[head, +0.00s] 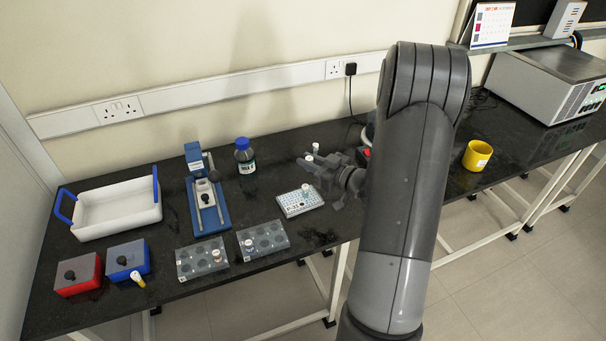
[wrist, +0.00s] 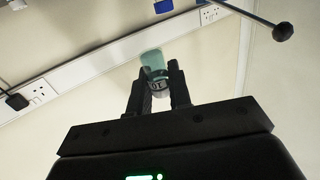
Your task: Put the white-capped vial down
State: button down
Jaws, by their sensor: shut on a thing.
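My gripper (head: 309,165) reaches left over the bench, above the back of a white well rack (head: 300,201). In the wrist view my gripper (wrist: 161,82) has its two fingers closed on a small vial (wrist: 153,63). The vial's clear teal part shows beyond the fingertips, and a pale end with dark marking lies between them. In the head view a small white-topped piece (head: 315,147) shows just above the gripper; the fingers hide much of what is held. The vial appears clear of the bench.
Two grey racks (head: 203,261) (head: 264,243) lie at the front, holding a few vials. A blue-capped bottle (head: 245,160), a blue stand (head: 208,208), a white tray (head: 118,209), red and blue boxes (head: 79,277) (head: 128,261) stand left. A yellow cup (head: 477,156) stands right.

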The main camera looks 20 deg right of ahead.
jog(key=shift+w+a+f, duration=0.65)
jog(key=shift+a, duration=0.05)
jog(key=shift+f, duration=1.9)
jog(key=shift+f, duration=0.55)
jog(key=c, duration=1.3)
grip_release()
